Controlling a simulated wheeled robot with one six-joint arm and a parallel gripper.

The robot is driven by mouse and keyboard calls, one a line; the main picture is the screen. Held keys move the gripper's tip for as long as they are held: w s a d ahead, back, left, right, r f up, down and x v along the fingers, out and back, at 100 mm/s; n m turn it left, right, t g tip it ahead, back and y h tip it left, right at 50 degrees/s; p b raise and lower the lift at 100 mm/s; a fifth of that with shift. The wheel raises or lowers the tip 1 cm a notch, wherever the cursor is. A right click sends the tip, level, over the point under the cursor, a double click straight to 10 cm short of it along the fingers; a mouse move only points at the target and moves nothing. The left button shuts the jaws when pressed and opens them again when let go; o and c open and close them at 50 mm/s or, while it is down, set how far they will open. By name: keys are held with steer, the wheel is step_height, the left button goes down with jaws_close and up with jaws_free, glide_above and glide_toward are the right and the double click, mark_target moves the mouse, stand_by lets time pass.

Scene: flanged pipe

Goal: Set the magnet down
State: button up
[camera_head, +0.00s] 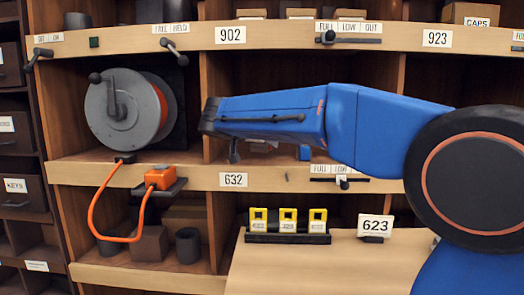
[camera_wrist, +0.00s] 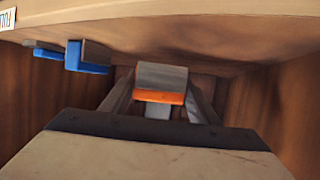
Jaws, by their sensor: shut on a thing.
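My gripper (camera_wrist: 158,92) reaches into the wooden compartment under the 902 label. Its fingers are shut on a grey block with an orange edge, which I take for the magnet (camera_wrist: 161,76). In the wrist view, which looks upside down, the magnet is close to the shelf board (camera_wrist: 220,38); I cannot tell if it touches. Two blue pieces (camera_wrist: 88,66) with grey parts are on the same board to one side. In the head view my blue arm hides the gripper's jaws and the magnet, and a blue block (camera_head: 304,152) shows on the shelf.
The shelf edge with the 632 label (camera_head: 233,180) runs below my arm. A grey cable reel (camera_head: 128,108) fills the left compartment. An orange box with a cable (camera_head: 158,177) sits lower left. A rack of yellow tags (camera_head: 288,238) stands on the counter, beside the 623 sign (camera_head: 375,226).

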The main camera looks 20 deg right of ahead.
steer(key=shift+f, duration=1.15)
steer(key=shift+f, duration=0.1)
steer(key=o, duration=1.5)
steer(key=v, duration=1.2)
steer(key=shift+a, duration=0.1)
